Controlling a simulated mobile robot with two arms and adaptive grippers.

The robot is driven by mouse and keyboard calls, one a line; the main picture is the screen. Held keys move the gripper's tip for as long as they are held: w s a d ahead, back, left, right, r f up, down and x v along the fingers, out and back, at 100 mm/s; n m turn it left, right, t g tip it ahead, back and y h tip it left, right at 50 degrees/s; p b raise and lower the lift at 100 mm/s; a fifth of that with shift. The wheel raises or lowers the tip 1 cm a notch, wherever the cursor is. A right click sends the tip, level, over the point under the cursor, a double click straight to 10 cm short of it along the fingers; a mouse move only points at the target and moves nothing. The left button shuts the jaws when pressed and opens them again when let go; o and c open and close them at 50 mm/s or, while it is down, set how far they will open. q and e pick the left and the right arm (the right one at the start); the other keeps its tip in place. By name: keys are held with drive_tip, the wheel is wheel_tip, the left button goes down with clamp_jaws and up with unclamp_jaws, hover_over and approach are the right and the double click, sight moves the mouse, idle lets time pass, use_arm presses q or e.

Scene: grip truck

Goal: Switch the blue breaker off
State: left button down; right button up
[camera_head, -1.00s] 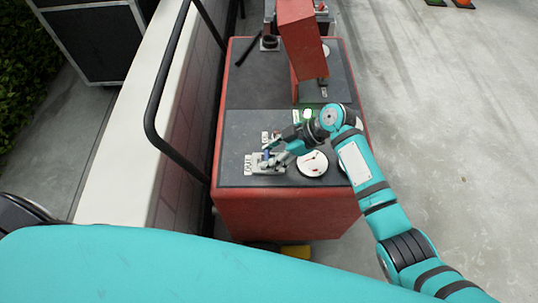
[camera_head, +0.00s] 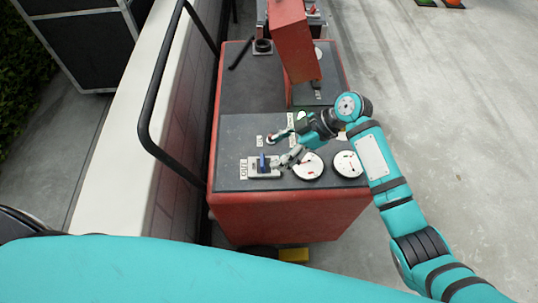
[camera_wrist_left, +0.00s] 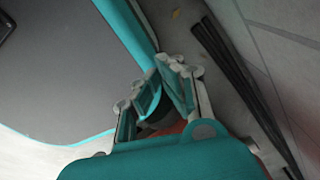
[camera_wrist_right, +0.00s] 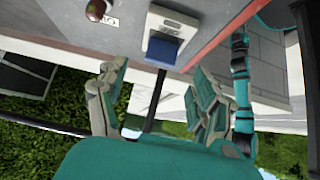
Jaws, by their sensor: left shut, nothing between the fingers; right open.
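The blue breaker (camera_head: 263,163) is a blue lever on a pale housing (camera_head: 275,172), on the front left of the dark panel. A white label marked OFF (camera_head: 243,168) is at its left. In the right wrist view the blue lever (camera_wrist_right: 163,52) hangs at the housing's lower end (camera_wrist_right: 180,18). My right gripper (camera_head: 281,148) is open just right of the breaker, fingers pointing left. Nothing is between its fingers (camera_wrist_right: 159,72), and the lever is beyond the tips. My left gripper (camera_wrist_left: 165,72) is shut and empty, seen only in the left wrist view.
Two white round gauges (camera_head: 308,166) (camera_head: 347,164) are right of the breaker. A red knob (camera_wrist_right: 97,10) is beside it in the right wrist view. A red upright box (camera_head: 296,40) stands behind the panel. A black rail (camera_head: 150,115) runs along the left wall.

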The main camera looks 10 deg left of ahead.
drive_tip(key=v, duration=0.6)
drive_tip(key=shift+d+r, duration=0.1)
